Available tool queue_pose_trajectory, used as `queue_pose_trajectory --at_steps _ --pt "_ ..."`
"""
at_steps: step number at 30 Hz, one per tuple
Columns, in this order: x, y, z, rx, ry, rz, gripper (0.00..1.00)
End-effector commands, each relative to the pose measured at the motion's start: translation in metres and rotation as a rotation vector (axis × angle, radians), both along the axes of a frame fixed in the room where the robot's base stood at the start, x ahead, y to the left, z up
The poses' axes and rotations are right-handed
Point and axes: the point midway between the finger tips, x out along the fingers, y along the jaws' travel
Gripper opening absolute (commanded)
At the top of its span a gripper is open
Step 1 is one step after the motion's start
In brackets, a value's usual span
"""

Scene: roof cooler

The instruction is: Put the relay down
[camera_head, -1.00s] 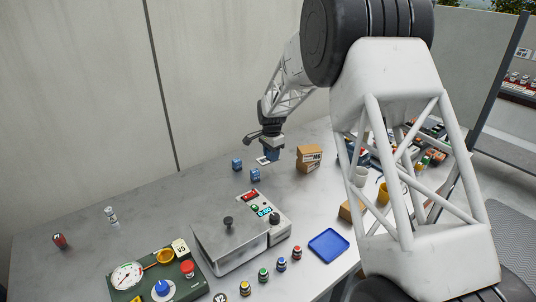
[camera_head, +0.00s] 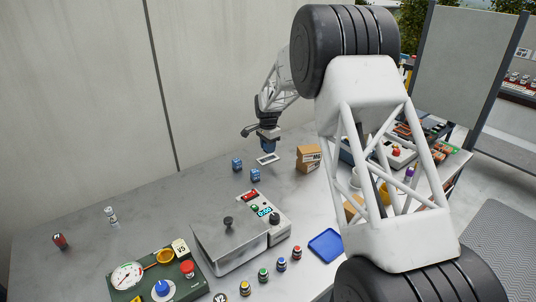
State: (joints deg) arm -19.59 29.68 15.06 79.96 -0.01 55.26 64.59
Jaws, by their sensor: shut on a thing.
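My gripper (camera_head: 268,139) points down above the back of the grey table and is shut on a blue relay (camera_head: 267,147). The held relay is just above and slightly behind a white-edged square marking (camera_head: 267,159) on the tabletop. A gap seems to show between relay and table. Two other blue relays stand on the table to the left and front of it: one further left (camera_head: 237,164) and one nearer (camera_head: 255,174). The fingers are small in this view.
Cardboard boxes (camera_head: 308,157) stand to the right of the held relay. A metal-lidded bath with a control panel (camera_head: 235,235) stands in front, with a blue tray (camera_head: 326,245) beside it. A green gauge panel (camera_head: 155,281) is at front left. The table's left part is mostly clear.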

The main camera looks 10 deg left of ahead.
Motion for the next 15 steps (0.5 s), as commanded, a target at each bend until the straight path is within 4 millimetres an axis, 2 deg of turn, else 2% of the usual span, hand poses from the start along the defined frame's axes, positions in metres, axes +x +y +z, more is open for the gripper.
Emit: queue_pose_trajectory --at_steps 4,10,15 --pt "0.000 0.000 -0.005 0.000 0.001 0.000 0.08" --pt "0.000 0.000 -0.026 -0.001 0.002 0.000 0.08" --pt "0.000 0.000 -0.035 0.000 0.000 0.000 0.08"
